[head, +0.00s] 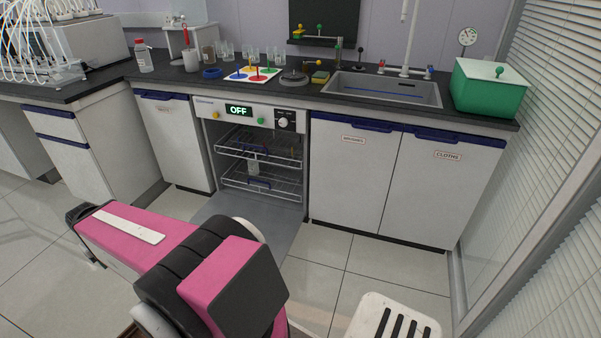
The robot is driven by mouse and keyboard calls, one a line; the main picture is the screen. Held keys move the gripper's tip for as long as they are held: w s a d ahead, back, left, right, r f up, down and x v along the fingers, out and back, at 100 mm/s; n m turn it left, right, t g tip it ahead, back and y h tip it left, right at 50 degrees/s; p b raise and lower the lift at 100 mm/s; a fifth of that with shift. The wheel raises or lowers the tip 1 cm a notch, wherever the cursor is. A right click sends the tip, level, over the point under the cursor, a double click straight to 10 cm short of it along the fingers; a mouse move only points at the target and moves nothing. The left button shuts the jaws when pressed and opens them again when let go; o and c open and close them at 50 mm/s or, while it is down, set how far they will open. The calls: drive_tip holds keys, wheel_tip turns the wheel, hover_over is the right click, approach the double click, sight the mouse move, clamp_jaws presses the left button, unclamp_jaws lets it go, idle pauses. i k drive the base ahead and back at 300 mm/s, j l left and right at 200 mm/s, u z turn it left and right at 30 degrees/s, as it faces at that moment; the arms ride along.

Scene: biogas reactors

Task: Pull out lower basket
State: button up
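The upper basket (285,157) is above, also inside. My pink and black arm spans the lower left and covers part of the door. My gripper's fingers are not visible.
The dishwasher display reads OFF. Closed cabinets with blue handles flank it, including one labelled CLOTHS (440,180). The counter above bears a sink (385,90), a green bin (488,95) and glassware.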

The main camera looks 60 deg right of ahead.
sight(269, 188)
drive_tip(key=k+j+z, duration=0.1)
drive_tip(key=j+z, duration=0.3)
drive_tip(key=k+j+z, duration=0.15)
drive_tip(key=z, duration=0.3)
drive_tip(key=i+z, duration=0.2)
drive_tip(key=z, duration=1.05)
